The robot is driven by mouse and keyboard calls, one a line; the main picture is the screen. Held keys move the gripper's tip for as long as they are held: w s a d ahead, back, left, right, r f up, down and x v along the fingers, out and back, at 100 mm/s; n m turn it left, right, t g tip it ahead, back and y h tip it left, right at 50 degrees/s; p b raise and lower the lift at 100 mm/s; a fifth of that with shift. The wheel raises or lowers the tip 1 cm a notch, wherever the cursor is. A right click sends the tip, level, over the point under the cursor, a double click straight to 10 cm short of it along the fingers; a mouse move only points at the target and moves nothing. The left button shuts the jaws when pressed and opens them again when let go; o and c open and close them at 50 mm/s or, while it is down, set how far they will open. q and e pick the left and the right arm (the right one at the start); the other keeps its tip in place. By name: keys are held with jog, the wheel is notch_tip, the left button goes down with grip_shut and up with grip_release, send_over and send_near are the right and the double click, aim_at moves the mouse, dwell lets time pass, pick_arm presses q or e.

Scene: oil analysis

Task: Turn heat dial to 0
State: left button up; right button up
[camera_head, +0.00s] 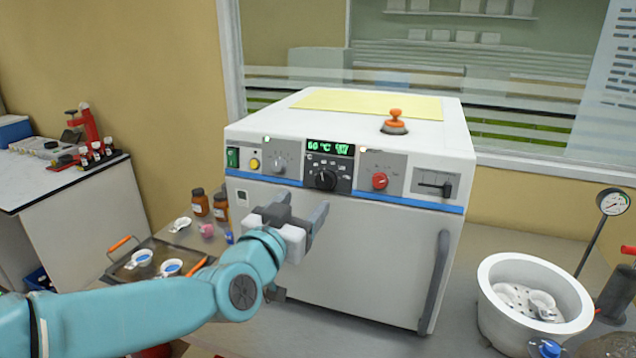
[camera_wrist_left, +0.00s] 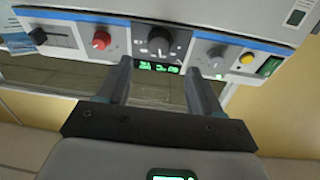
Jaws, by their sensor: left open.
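The white oven-like machine (camera_head: 340,240) has a front control panel with a green-lit display (camera_head: 330,149) that appears to read 60 °C. A large black dial (camera_head: 326,179) sits just below the display; I take it as the heat dial. In the left wrist view, which is upside down, the black dial (camera_wrist_left: 158,42) lies beyond the fingertips, roughly centred between them. My left gripper (camera_head: 300,206) is open and empty, in front of the machine and below the dial, apart from it. Its two fingers also show in the left wrist view (camera_wrist_left: 159,70). My right gripper is not in view.
A red knob (camera_head: 379,181), a grey knob (camera_head: 279,167) and a slider (camera_head: 434,185) flank the dial. A door handle (camera_head: 436,275) sticks out at the right. Brown bottles (camera_head: 200,202) and a tray (camera_head: 128,252) stand left; a white pot (camera_head: 535,300) stands right.

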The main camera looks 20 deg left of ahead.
aim_at(323, 184)
pick_arm(q)
jog(key=w, duration=0.2)
jog(key=w+p, duration=0.1)
jog(key=w, duration=0.1)
jog(key=w+d, duration=0.1)
jog(key=w, duration=0.2)
jog(key=shift+p, duration=0.4)
jog(key=shift+w, duration=0.75)
jog(key=c, duration=1.1)
